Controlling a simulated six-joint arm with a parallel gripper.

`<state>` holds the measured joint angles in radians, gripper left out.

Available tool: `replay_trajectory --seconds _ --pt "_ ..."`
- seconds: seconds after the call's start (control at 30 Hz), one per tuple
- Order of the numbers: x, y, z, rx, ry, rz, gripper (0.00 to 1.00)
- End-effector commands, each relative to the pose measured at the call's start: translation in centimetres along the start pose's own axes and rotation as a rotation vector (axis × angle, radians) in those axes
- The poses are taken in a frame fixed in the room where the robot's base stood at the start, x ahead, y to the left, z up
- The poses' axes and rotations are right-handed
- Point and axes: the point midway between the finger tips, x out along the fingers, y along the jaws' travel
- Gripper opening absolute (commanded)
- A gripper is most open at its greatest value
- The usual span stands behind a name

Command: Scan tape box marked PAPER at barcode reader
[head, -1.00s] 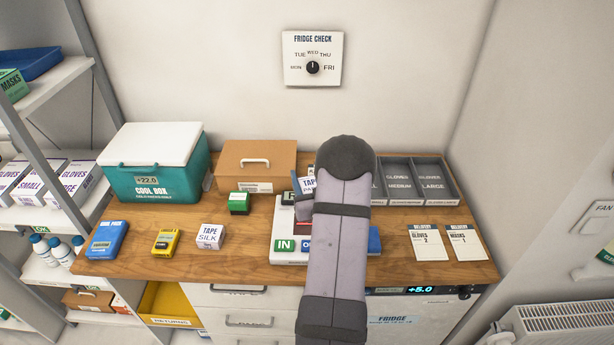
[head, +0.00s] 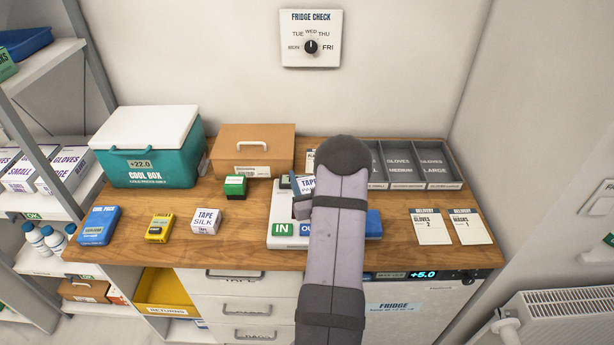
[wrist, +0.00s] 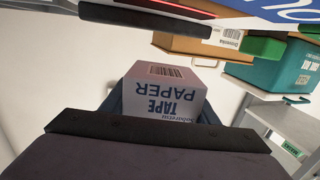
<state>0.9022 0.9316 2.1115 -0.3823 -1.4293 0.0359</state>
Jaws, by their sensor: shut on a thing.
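The tape box marked PAPER (wrist: 164,92) is held in my gripper (wrist: 160,108), with a dark finger on each side of it in the wrist view. Its barcode faces up in that view and the lettering is upside down. In the head view the tape box (head: 308,184) shows beside my arm, above the white barcode reader (head: 283,212) with its IN and OUT labels. My arm hides much of the reader. The reader's edge (wrist: 262,18) and a red glow show at the top of the wrist view. I cannot tell whether box and reader touch.
A TAPE SILK box (head: 206,221), a yellow device (head: 160,228), a blue box (head: 99,226) and a green box (head: 235,186) stand to the left. Behind are the cool box (head: 150,165) and a brown case (head: 252,146). Glove trays (head: 432,172) and two delivery cards (head: 430,228) are right.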

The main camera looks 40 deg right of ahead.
Motion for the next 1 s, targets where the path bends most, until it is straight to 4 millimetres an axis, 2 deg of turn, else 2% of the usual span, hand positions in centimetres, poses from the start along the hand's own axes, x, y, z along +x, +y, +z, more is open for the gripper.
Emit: replay_trajectory --seconds 0.7,1.0 --pt "-0.4 0.0 -7.5 -0.001 0.001 0.0 0.32" --pt "-0.5 0.0 -9.0 0.0 0.0 0.0 0.32"
